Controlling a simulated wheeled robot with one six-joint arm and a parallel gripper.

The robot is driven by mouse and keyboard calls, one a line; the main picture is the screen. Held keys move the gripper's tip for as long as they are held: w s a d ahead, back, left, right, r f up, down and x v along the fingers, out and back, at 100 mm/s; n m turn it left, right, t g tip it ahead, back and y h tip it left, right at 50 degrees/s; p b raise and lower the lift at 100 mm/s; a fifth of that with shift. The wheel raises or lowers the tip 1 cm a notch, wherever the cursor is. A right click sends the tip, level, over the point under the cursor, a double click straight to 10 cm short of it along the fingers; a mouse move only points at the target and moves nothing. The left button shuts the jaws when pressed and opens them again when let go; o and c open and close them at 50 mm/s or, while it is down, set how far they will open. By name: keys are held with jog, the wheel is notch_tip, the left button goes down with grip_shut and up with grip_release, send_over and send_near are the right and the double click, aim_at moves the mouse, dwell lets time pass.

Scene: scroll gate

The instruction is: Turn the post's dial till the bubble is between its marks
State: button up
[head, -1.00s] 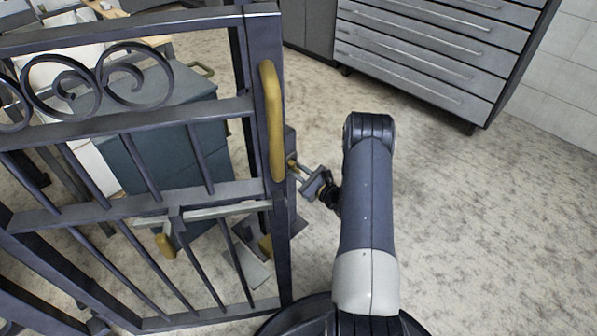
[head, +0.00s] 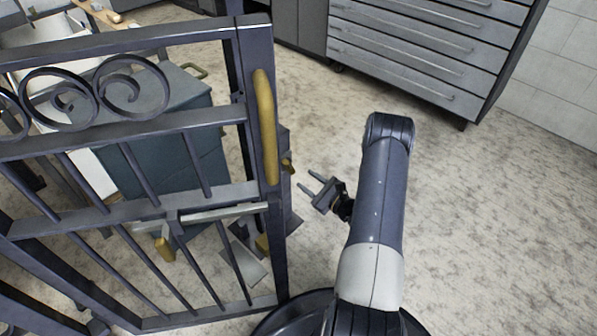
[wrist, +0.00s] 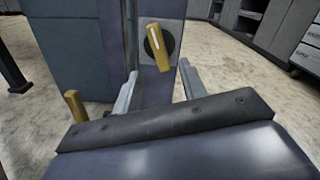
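The dial is a brass-yellow lever knob on a dark round base (wrist: 159,47) on the post's face; in the wrist view it stands nearly upright, top leaning left. In the head view its small yellow knob (head: 288,166) shows on the right side of the dark post (head: 284,205). My gripper (head: 310,180) is open and empty, a short way right of the dial. In the wrist view its two fingers (wrist: 158,74) are spread, with the dial ahead between and just above their tips, not touched. I cannot make out the bubble or its marks.
The barred gate (head: 130,125) with scrolls and a long yellow pull handle (head: 265,125) stands left of my arm. A second yellow lever (wrist: 75,105) is low left in the wrist view. A blue-grey cabinet (head: 165,150) is behind the gate. Grey drawers (head: 420,55) stand behind; floor at right is clear.

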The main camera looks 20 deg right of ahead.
aim_at(292, 169)
jog(key=shift+v, duration=1.7)
jog(key=shift+a, duration=0.1)
jog(key=b+x, duration=0.2)
jog(key=x, duration=0.9)
jog(key=shift+f, duration=0.1)
jog(key=shift+r+n, duration=0.2)
jog(key=shift+n, duration=0.1)
jog(key=shift+n+p, duration=0.35)
jog(key=shift+n, duration=0.45)
jog(key=shift+f, duration=0.1)
